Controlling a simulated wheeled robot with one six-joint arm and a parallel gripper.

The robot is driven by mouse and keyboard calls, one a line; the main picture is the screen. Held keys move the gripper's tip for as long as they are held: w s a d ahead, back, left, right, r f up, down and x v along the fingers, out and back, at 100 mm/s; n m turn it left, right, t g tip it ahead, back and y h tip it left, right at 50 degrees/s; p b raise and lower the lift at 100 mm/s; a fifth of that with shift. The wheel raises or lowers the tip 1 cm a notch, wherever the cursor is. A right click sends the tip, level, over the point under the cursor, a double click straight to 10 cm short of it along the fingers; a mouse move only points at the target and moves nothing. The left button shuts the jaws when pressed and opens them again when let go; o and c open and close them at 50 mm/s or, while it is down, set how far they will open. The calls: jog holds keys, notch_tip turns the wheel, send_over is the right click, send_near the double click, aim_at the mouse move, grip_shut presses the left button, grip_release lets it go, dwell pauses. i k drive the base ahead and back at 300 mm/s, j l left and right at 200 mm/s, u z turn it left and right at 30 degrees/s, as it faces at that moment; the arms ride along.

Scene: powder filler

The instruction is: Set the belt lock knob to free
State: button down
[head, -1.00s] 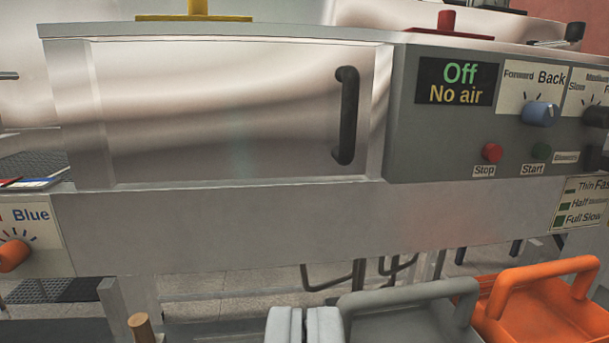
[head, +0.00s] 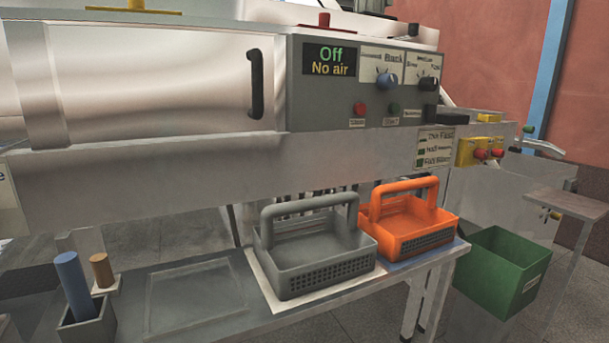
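No knob in view carries a readable belt lock label, so I cannot tell which one it is. A red handle (head: 324,19) and a yellow handle (head: 136,5) stand on top of the machine. My gripper is not in view.
The display (head: 329,60) reads "Off, No air". Below the machine, a grey basket (head: 315,278) and an orange basket (head: 405,232) stand on a low bench (head: 215,325). A green bin (head: 488,275) and a small side table (head: 565,203) are at the right.

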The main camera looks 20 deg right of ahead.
aim_at(497, 154)
jog(key=z, duration=1.7)
jog(key=i+l, duration=0.2)
jog(key=i, duration=0.25)
jog(key=i+l, duration=0.2)
jog(key=i, duration=0.25)
jog(key=i+l, duration=0.2)
jog(key=i, duration=0.25)
jog(key=i+l, duration=0.2)
jog(key=i, duration=0.2)
jog(key=i+l, duration=0.2)
jog(key=i, duration=0.25)
jog(key=i+l, duration=0.2)
jog(key=i, duration=0.25)
